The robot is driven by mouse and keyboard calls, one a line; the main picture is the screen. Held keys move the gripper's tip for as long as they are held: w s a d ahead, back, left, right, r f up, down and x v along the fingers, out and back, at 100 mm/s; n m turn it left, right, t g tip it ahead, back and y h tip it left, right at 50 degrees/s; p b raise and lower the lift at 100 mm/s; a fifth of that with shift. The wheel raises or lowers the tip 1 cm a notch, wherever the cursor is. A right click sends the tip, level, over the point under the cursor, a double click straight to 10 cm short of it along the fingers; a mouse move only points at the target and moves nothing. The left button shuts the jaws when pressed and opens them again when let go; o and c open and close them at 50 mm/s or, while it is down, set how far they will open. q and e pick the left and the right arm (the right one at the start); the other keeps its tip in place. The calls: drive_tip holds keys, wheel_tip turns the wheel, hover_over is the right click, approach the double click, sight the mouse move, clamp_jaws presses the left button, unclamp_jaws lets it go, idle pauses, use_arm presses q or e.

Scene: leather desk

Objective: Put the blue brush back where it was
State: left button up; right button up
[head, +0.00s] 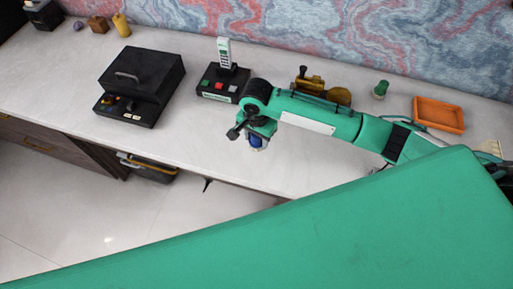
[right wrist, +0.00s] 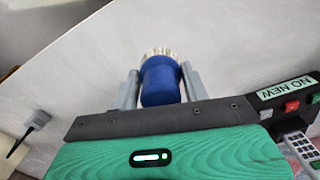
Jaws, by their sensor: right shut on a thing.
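The blue brush (right wrist: 160,82) is between the two grey fingers of my right gripper (right wrist: 159,70), which is shut on it. Its rounded blue body faces the right wrist camera, and its pale bristles show at the far end. In the head view my right gripper (head: 248,132) is over the front part of the pale desk, left of the middle of the front edge. There the blue brush (head: 256,142) is partly hidden by the gripper. Whether the brush touches the desk cannot be told. My left gripper is not in view.
A black machine (head: 142,80) and a phone on a black base (head: 222,86) stand left of my arm. A brass-coloured object (head: 335,95), a small green item (head: 380,89) and an orange tray (head: 438,116) are behind it. The desk (head: 200,130) is clear between machine and gripper.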

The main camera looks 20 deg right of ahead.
wheel_tip(320, 180, down, 8)
drive_tip(key=shift+r+p, duration=0.15)
drive_tip(key=shift+p, duration=0.2)
drive_tip(key=o, duration=1)
drive_tip(key=shift+o, duration=0.2)
wheel_tip(320, 180, up, 12)
drive_tip(key=shift+r+b, duration=0.1)
drive_tip(key=shift+b, duration=0.55)
